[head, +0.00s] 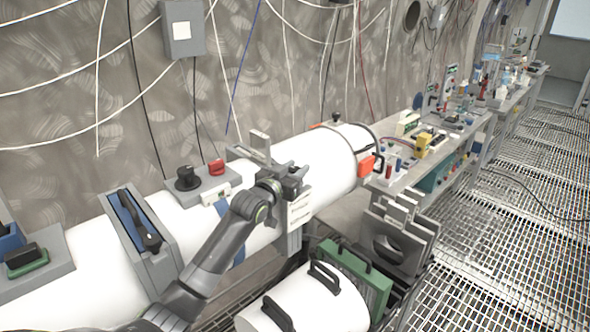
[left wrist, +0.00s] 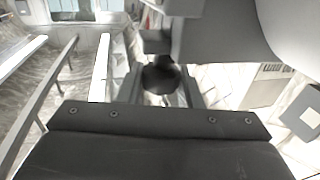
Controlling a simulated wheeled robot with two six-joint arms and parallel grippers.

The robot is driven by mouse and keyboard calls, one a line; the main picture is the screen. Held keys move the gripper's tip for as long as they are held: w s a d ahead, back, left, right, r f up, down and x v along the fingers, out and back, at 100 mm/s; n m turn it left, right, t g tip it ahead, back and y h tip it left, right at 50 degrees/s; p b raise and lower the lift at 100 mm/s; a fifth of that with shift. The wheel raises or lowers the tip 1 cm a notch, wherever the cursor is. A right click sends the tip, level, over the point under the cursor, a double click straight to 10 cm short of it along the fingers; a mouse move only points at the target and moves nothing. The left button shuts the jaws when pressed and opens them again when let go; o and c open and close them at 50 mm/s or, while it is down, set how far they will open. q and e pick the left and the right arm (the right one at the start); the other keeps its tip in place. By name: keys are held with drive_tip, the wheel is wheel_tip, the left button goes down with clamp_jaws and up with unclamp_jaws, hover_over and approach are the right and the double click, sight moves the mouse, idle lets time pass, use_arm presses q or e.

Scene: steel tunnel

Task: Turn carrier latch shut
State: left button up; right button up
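A large white cylinder (head: 324,157) lies along the wall in the head view, with grey metal fittings on it. My left gripper (head: 291,178) is at a grey bracket (head: 259,146) on the front of this cylinder. In the left wrist view the fingers of my left gripper (left wrist: 163,88) stand apart, with a dark rounded knob (left wrist: 161,78) between them. I cannot tell whether the fingers touch it. The latch is not clearly identifiable; my gripper hides part of the bracket. My right gripper is not in view.
A grey plate with a black knob (head: 187,178) and a red knob (head: 216,167) sits left of the gripper. Below are a white drum (head: 322,303), a green case (head: 352,277) and grey slotted plates (head: 396,240). A cluttered bench stands right; the grating floor (head: 525,225) is mostly clear.

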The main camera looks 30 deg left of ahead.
use_arm(q)
drive_tip(key=o, duration=0.4)
drive_tip(key=shift+s+a+b, duration=0.2)
drive_tip(key=shift+s+b, duration=0.25)
drive_tip(key=shift+s, duration=2.45)
drive_tip(key=shift+s+a+b, duration=0.25)
drive_tip(key=shift+s+b, duration=0.2)
drive_tip(key=shift+s, duration=2.45)
drive_tip(key=shift+s+a+b, duration=0.2)
drive_tip(key=shift+s+b, duration=0.25)
drive_tip(key=shift+s, duration=2.45)
drive_tip(key=shift+f, duration=0.1)
